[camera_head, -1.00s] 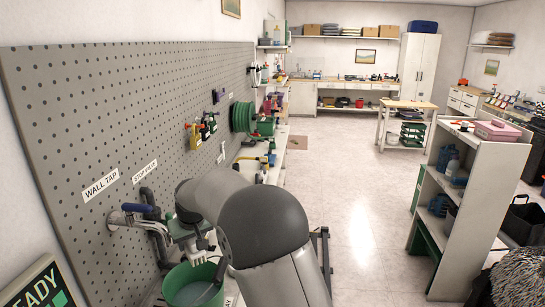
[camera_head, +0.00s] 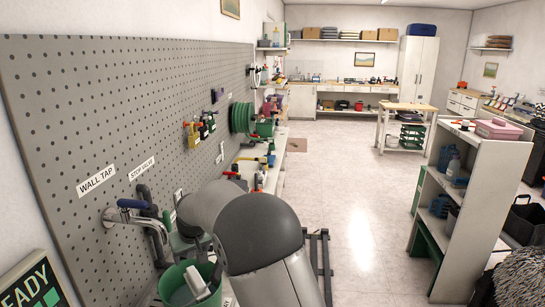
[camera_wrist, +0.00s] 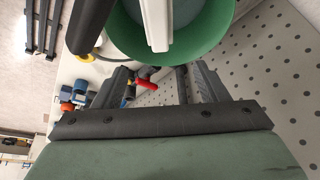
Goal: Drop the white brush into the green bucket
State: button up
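The green bucket (camera_head: 172,280) stands at the bottom of the head view, below the wall tap. Its rim (camera_wrist: 215,50) also shows at the top of the wrist view. The white brush (camera_head: 197,284) appears tilted within the bucket's opening. In the wrist view its white handle (camera_wrist: 156,24) crosses the opening toward the near rim. I cannot tell whether it rests on the bottom. My gripper (camera_wrist: 155,82) is beside the bucket, its fingers spread apart with no brush between them. In the head view my arm hides most of the gripper.
The wall tap (camera_head: 128,218) with its blue lever juts from the pegboard (camera_head: 95,130) close to the bucket. Bottles and tools stand along the bench behind my arm. A white shelf unit (camera_head: 462,215) is at the right, with clear floor (camera_head: 355,190) between.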

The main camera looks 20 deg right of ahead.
jog(key=shift+r, duration=0.1)
jog(key=b+v, duration=0.2)
jog(key=v, duration=1.5)
jog(key=shift+b, duration=0.35)
jog(key=shift+s+d+r, duration=0.1)
jog(key=shift+d, duration=0.05)
jog(key=s+d+f+m+g, duration=0.1)
jog(key=s+d+f, duration=0.4)
jog(key=s, duration=0.6)
jog(key=s+d+f+m+g+h, duration=0.1)
jog(key=s+d+f, duration=0.4)
jog(key=s, duration=0.6)
jog(key=s+d+f+m+g, duration=0.1)
jog(key=s+d+f, duration=0.5)
jog(key=s, duration=0.5)
jog(key=shift+m+g, duration=0.3)
jog(key=shift+m, duration=0.1)
jog(key=shift+d+r, duration=0.1)
